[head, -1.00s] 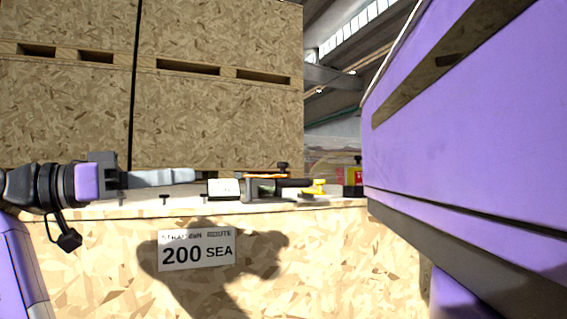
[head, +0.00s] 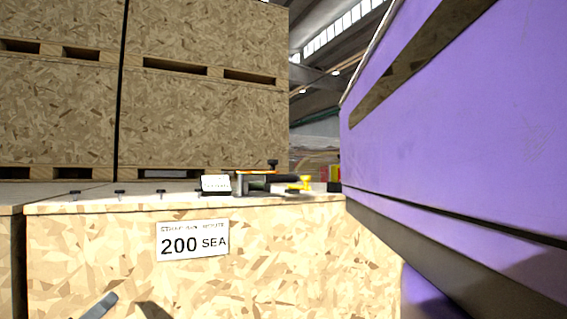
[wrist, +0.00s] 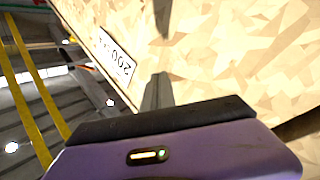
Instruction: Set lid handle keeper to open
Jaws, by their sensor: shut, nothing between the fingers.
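I cannot make out a lid handle keeper for sure in either view. A wooden crate (head: 290,250) with a "200 SEA" label (head: 193,241) fills the lower middle of the head view. Its label also shows, turned, in the wrist view (wrist: 115,55). My gripper shows as a grey finger (head: 98,305) at the bottom left of the head view, low in front of the crate. In the wrist view my gripper (wrist: 158,78) is shut and empty, pointing along the crate's front face. I cannot tell whether it touches the crate.
On the crate top are a white box (head: 216,185), a dark tool with a black knob (head: 262,182), a yellow part (head: 301,184) and several small dark pegs (head: 119,194). A large purple body (head: 450,120) blocks the right. Tall stacked crates (head: 200,110) stand behind.

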